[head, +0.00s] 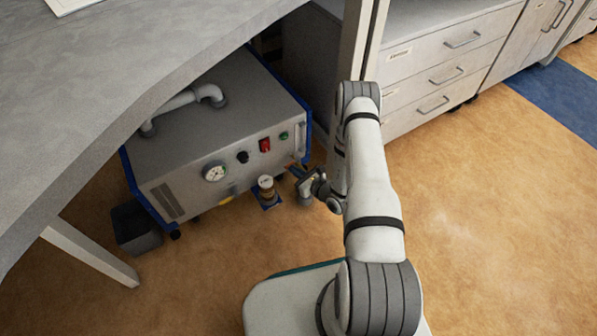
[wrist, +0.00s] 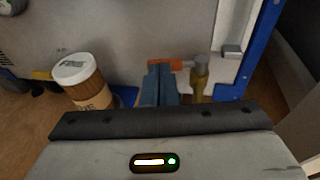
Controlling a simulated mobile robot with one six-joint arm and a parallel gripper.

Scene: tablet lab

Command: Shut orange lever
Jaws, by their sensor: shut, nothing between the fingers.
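The orange lever (wrist: 178,64) shows in the wrist view, extending left from the top of a brass valve (wrist: 199,80) on the front of the grey machine. It lies roughly sideways in the picture. My gripper (wrist: 160,68) is shut and empty, its two blue-grey fingers side by side. The fingertips overlap the lever's left part in the picture; I cannot tell whether they touch it. In the head view my gripper (head: 302,178) is low at the machine's front right corner, and the lever there is too small to make out clearly.
The grey machine (head: 215,125) stands under the desk (head: 120,60). A lidded cup (wrist: 85,82) is just left of my fingers. A blue frame edge (wrist: 262,50) runs to the right of the valve. A dark bin (head: 135,228) is at left; open floor lies right.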

